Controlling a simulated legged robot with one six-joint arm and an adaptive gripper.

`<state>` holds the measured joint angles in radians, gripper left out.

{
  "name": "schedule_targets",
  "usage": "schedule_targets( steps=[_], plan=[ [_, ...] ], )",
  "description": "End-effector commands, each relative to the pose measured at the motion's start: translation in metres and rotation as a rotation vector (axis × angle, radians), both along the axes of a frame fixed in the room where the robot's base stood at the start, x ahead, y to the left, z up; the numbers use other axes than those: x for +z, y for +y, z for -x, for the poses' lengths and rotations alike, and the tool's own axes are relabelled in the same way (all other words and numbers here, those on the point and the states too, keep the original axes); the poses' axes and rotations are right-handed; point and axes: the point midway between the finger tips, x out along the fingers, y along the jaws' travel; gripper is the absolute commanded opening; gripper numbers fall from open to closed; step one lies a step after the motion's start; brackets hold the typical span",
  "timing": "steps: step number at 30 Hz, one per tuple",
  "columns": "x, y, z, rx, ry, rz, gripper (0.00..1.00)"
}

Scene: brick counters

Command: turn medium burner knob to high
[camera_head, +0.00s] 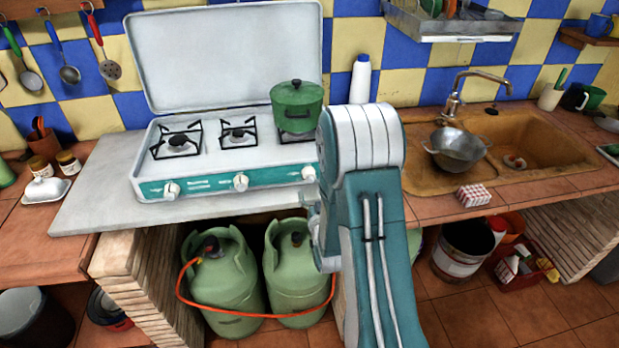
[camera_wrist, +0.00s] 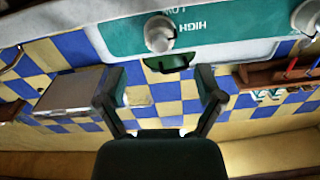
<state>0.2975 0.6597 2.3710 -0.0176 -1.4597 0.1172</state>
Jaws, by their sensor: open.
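The white stove has a teal front panel (camera_head: 205,187) with three white knobs: left (camera_head: 171,190), middle (camera_head: 240,182) and right (camera_head: 308,174). The frames do not show which is the medium one. In the wrist view, which appears upside down, one knob (camera_wrist: 158,35) is just beyond my gripper (camera_wrist: 160,88), beside upside-down "HIGH" and "LOW" lettering. It seems to be the right knob. My gripper's dark fingers are open, apart, and empty, with a gap to the knob. Another knob (camera_wrist: 307,17) shows at the right edge. In the head view my arm hides most of the gripper.
A green pot (camera_head: 297,105) stands on the right burner, close to my arm. A white bottle (camera_head: 360,80) stands behind my arm. Green gas bottles (camera_head: 222,275) with an orange hose sit below the counter. A colander (camera_head: 458,150) is by the sink.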

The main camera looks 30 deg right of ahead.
Motion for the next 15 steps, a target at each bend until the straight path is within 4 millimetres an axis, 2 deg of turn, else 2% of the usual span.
schedule_targets(
  steps=[3,9,15],
  plan=[
    [0.000,-0.006,-0.023,0.000,-0.003,0.002,0.86],
    [0.000,-0.015,-0.053,0.000,-0.001,0.001,0.86],
    [0.000,-0.019,-0.066,0.000,0.001,0.001,0.86]
  ],
)
